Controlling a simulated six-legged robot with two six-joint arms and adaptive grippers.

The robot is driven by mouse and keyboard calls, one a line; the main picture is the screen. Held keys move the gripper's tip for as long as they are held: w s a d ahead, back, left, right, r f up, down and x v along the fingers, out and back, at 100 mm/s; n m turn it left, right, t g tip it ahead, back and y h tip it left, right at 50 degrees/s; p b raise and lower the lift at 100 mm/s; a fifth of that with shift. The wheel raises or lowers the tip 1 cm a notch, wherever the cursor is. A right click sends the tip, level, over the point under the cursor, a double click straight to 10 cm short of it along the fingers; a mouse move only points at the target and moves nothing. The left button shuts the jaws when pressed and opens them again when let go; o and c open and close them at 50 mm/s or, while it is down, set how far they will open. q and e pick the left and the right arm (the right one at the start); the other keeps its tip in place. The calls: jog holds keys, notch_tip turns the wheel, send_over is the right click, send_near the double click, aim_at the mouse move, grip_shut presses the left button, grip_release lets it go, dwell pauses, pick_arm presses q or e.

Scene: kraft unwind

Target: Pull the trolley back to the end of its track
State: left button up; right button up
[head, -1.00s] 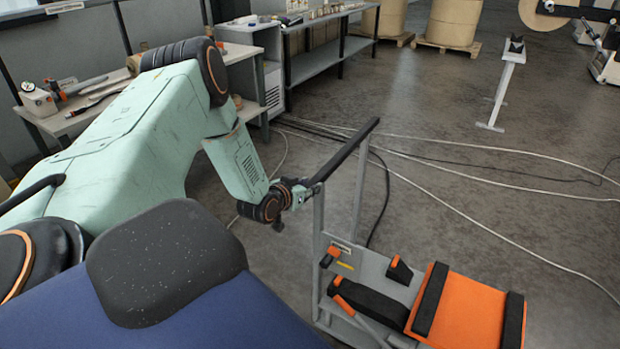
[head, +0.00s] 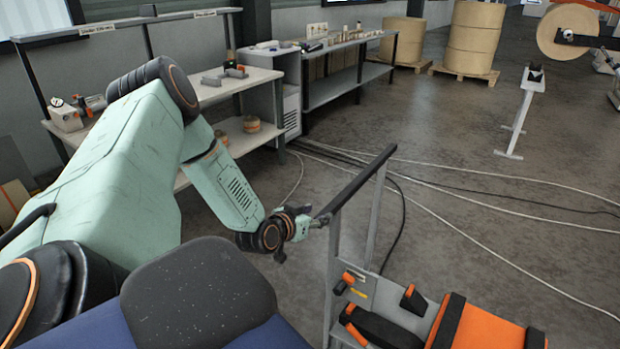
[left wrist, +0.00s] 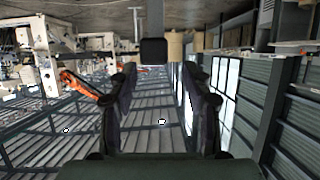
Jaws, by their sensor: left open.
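The trolley (head: 378,293) stands at the lower right of the head view, with a grey frame, orange clamps and an orange block strapped in black on its deck. Its black handle bar (head: 358,182) runs across the top of the frame. My left gripper (head: 318,221) is at the near end of this bar. In the left wrist view its two fingers (left wrist: 160,98) are spread apart, with nothing between their tips. A dark square end (left wrist: 153,51), likely the bar's, shows beyond them; contact cannot be told. The track is not clearly visible. My right gripper is out of view.
Pale cables (head: 450,222) cross the floor behind the trolley. A workbench (head: 228,88) with tools and a grey shelf unit (head: 345,85) stand at the back left. A white stand (head: 520,110) and large paper rolls (head: 473,38) are farther back.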

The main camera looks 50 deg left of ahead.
pick_arm(q)
jog(key=shift+v, duration=1.15)
